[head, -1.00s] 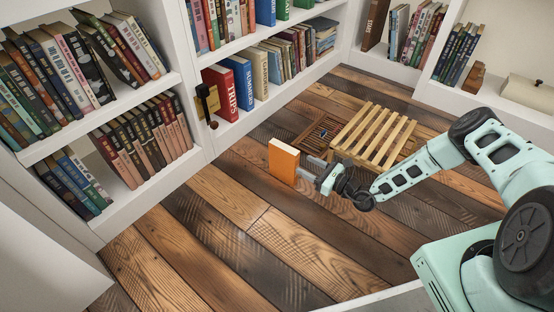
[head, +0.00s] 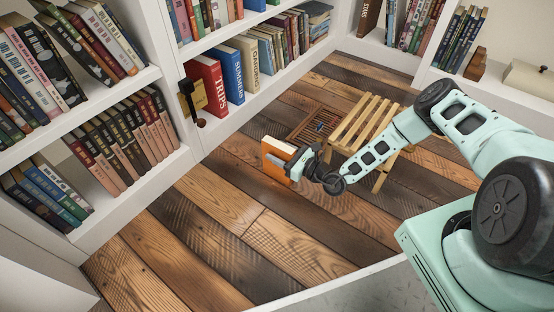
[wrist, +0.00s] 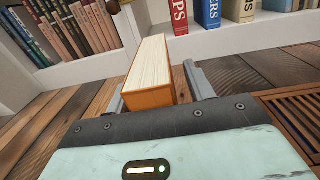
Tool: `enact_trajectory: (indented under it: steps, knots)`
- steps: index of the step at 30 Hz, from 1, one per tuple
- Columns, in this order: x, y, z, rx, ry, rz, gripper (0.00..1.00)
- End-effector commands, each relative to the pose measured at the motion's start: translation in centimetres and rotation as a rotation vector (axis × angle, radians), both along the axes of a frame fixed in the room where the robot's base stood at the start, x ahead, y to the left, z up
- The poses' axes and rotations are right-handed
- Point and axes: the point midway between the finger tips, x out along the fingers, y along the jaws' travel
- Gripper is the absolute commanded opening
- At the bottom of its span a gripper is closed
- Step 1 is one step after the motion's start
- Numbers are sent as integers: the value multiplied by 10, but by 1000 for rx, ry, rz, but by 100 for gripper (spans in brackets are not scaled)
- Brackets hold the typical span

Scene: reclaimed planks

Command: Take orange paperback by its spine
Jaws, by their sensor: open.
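The orange paperback (head: 273,165) stands upright, its pale page edges facing up. In the wrist view its orange spine (wrist: 150,98) faces my gripper. My gripper (wrist: 157,78) is open around the book, one finger on each side. The left finger is close to the cover; a small gap shows at the right finger. In the head view my gripper (head: 291,165) is at the book's right end and hides part of it.
A slatted wooden stand (head: 366,130) is just right of my gripper, with a dark wooden grate (head: 318,124) behind it. White bookshelves (head: 215,142) full of books line the left and back. The plank floor (head: 205,225) in front is clear.

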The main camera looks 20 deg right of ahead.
Motion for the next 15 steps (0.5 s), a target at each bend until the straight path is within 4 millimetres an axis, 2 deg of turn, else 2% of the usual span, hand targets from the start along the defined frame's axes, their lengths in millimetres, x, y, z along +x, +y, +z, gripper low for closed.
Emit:
enact_trajectory:
  steps: [3, 8, 9, 15]
  knots:
    - [0, 0, 0, 0, 0, 0, 50]
    - [0, 0, 0, 0, 0, 1, 5]
    - [0, 0, 0, 0, 0, 1, 0]
    - [0, 0, 1, 1, -2, 1, 0]
